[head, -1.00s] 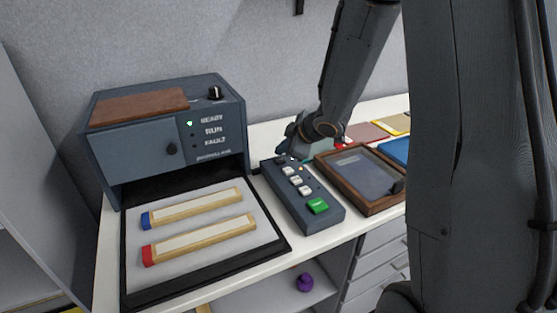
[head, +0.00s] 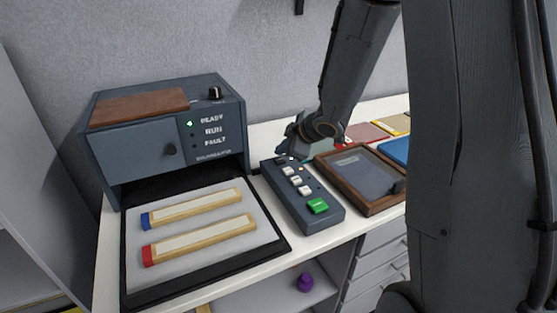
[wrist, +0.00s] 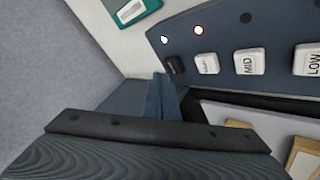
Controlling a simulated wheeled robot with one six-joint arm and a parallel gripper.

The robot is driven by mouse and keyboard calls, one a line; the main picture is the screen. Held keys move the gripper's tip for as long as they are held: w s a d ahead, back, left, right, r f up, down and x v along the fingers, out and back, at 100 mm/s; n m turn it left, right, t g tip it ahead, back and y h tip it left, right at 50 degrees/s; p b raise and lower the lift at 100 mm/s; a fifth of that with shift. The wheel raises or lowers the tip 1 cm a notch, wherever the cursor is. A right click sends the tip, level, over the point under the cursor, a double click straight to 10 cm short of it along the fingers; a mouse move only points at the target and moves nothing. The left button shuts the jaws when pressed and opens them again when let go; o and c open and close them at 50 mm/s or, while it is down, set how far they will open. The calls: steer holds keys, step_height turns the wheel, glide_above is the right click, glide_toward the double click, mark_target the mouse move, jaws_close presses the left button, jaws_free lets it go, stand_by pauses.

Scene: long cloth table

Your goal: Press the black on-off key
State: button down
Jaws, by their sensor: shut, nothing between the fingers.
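The black on-off key (wrist: 175,65) sits at the end of the row of keys on the dark blue control panel (wrist: 225,30). In the head view the panel (head: 312,214) lies on the table, with the black key (head: 280,160) at its far end. My gripper (head: 288,152) is at that far end, low over the panel. In the wrist view my gripper's fingers (wrist: 164,84) are shut and empty, with their tips close beside the black key. I cannot tell whether they touch it.
White keys (wrist: 249,62) follow the black key, and a green key (head: 318,206) is at the panel's near end. A grey machine (head: 165,140) stands left, above a tray with two wooden bars. A brown framed case (head: 376,207) lies close on the right.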

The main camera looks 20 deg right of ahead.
mark_target(282, 162)
steer(key=shift+f, duration=0.15)
stand_by(0.3)
steer(key=shift+f, duration=0.3)
steer(key=shift+f+b, duration=0.4)
steer(key=shift+b, duration=0.15)
stand_by(0.4)
steer(key=shift+r, duration=0.2)
steer(key=shift+r+p, duration=0.7)
steer(key=shift+p, duration=0.35)
step_height(282, 162, up, 6)
steer(key=p, duration=0.6)
